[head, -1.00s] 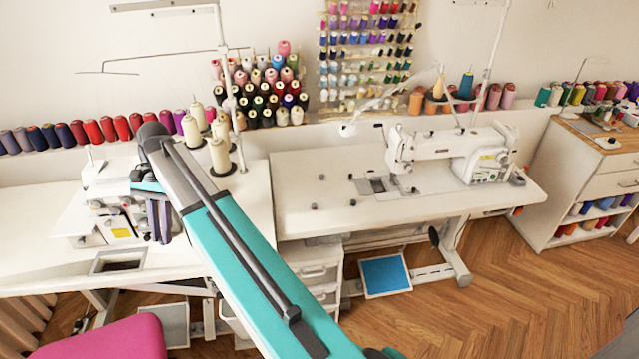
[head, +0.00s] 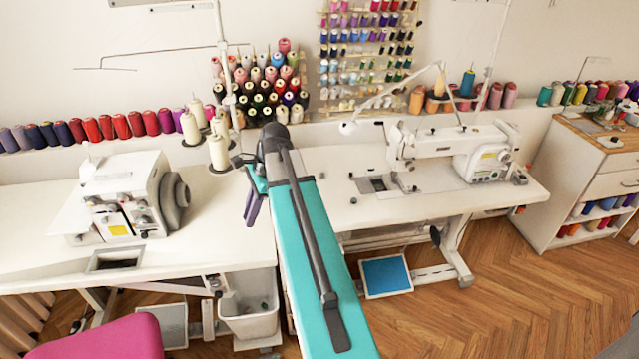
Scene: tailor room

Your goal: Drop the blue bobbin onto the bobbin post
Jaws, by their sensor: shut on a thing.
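My gripper (head: 250,208) hangs at the end of my teal arm, over the gap between the left and right white tables. Its dark purple-grey fingers point down and are shut. The thing between them is too small and hidden to make out; I take it to be the blue bobbin. The white sewing machine (head: 455,148) stands on the right table (head: 440,203), to the right of my gripper and apart from it. I cannot pick out the bobbin post in this view. My arm covers the left part of the right table.
A white overlocker (head: 125,195) stands on the left table (head: 215,235). Cream thread cones (head: 217,150) on a stand rise close behind my gripper. Thread spools line the back ledge. A thin white lamp arm (head: 400,90) reaches over the sewing machine. The right table's front is mostly clear.

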